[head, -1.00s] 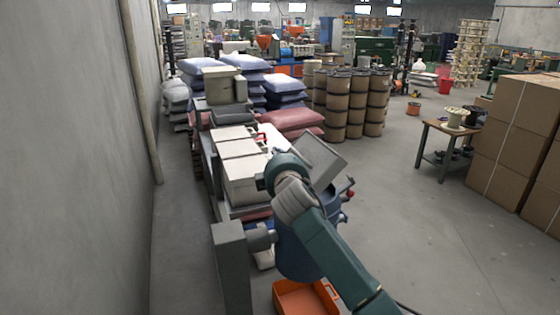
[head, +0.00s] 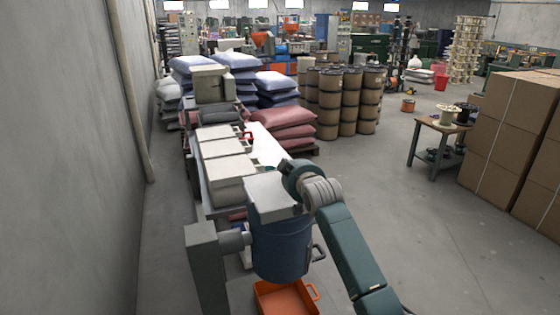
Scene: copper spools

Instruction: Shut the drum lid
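The blue drum (head: 280,248) stands at the lower middle of the head view. Its square grey lid (head: 270,197) lies over the drum's top, roughly level. I cannot tell whether it sits fully flush, as my arm covers its right edge. My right arm comes in from the lower right, and its wrist is at the lid's upper right corner. The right gripper (head: 284,171) is mostly hidden there, and its fingers do not show clearly. My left gripper is not in view.
An orange tray (head: 286,297) is on the floor in front of the drum. A machine with pale box-shaped covers (head: 226,163) stands behind it, beside the grey wall. Stacked cartons (head: 520,135) are at the right. The floor between is clear.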

